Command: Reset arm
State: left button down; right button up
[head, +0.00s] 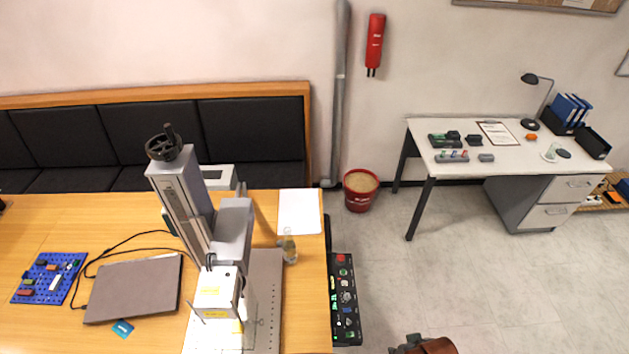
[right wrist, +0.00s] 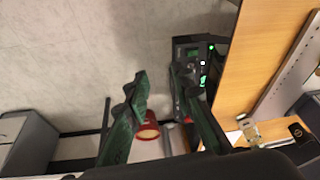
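The laser marker (head: 218,215) stands on the wooden table, with its grey column, black hand wheel on top and white head. My right gripper shows in the right wrist view (right wrist: 160,76); its two dark green fingers are apart with nothing between them. Beyond the fingers is the black control panel (right wrist: 190,55) with green lights, fixed along the table's side. The panel also shows in the head view (head: 344,300). Part of my right arm shows at the bottom edge of the head view, right of the panel. My left gripper is not in view.
The wooden table (head: 130,215) holds a closed laptop (head: 133,289), a blue pegboard (head: 48,278), white paper (head: 299,212) and a small bottle (head: 288,246). A red bucket (head: 360,189) stands by the wall. A white desk (head: 505,155) is at right. The floor between is clear.

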jog(key=s+d+r+m+h, duration=0.2)
jog(key=s+d+r, duration=0.2)
jog(key=s+d, duration=0.4)
notch_tip(320, 180, down, 34)
jog(key=g+b, duration=0.1)
jog(key=b, duration=0.5)
jog(key=s+f+g+b, duration=0.1)
jog(key=s+f+b, duration=0.2)
jog(key=s+f, duration=0.7)
jog(key=s+f+n+b, duration=0.1)
jog(key=s+f+b, duration=0.2)
jog(key=s+f, duration=0.7)
notch_tip(320, 180, down, 6)
jog(key=shift+s+a+f+g, duration=0.15)
jog(key=shift+s+g, duration=0.25)
